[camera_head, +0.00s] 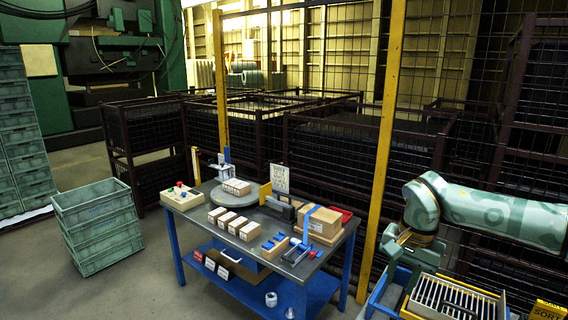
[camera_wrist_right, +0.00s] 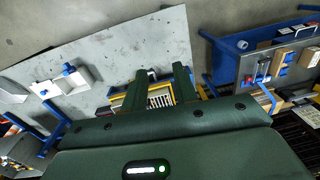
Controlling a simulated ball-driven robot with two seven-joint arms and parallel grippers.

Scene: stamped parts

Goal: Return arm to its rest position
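My right arm (camera_head: 490,212) comes in from the right in the head view, pale green with a dark wrist joint. Its gripper (camera_head: 400,262) points down beside a yellow-edged tray (camera_head: 408,312) of slotted parts. In the right wrist view the two dark green fingers of the right gripper (camera_wrist_right: 160,78) stand apart with nothing held between them. The yellow tray shows beyond and between the fingers. How high the gripper is above it I cannot tell. My left arm and gripper are in neither view.
A workbench (camera_head: 200,222) with blue legs holds boxes, a strapped carton (camera_head: 320,222) and small tools. Stacked green crates (camera_head: 98,225) stand at left. A yellow post (camera_head: 385,150) and mesh fencing rise behind the right arm. Floor between crates and bench is clear.

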